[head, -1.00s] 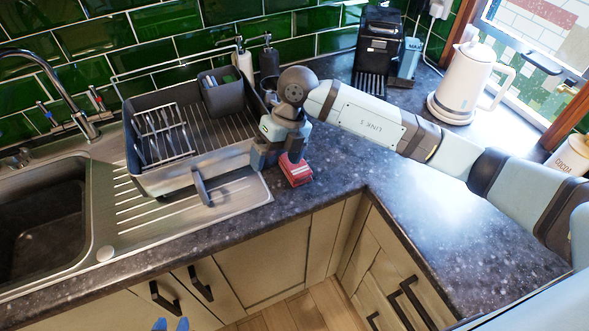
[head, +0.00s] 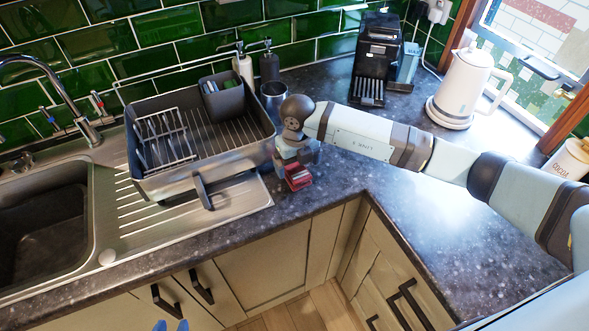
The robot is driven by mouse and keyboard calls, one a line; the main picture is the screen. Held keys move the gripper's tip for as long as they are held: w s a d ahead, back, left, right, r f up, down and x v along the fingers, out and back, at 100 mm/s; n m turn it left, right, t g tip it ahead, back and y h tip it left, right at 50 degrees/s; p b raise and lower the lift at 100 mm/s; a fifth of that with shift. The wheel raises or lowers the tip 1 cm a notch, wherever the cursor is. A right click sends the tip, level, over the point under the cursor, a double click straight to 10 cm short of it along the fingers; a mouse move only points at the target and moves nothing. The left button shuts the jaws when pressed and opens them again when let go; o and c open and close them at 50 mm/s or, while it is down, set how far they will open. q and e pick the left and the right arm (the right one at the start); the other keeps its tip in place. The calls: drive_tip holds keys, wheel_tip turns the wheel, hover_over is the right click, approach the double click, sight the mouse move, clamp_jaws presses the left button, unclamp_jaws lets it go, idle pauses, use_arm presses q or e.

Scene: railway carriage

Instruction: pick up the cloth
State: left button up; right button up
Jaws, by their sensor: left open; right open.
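The cloth (head: 299,183) is a small, red, folded piece on the dark worktop, just right of the dish rack in the head view. My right gripper (head: 295,170) is open and pointed down at the cloth, its fingers over or around it. The wrist and fingers hide the back part of the cloth. I cannot tell whether the fingers touch it. My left gripper (head: 171,326) shows only as blue tips at the bottom edge, in front of the cupboards and far from the cloth. It is open and no object shows in it.
The dish rack (head: 160,187) stands on the drainer close left of my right gripper. A coffee machine (head: 377,55) and a white kettle (head: 465,88) stand at the back right.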

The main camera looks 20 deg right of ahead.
sight(297, 171)
drive_tip(key=shift+w+f+p, duration=0.1)
drive_tip(key=shift+f+p, duration=0.2)
drive_tip(key=shift+f, duration=1.65)
drive_tip(key=c, duration=1)
drive_tip(key=shift+r, duration=0.15)
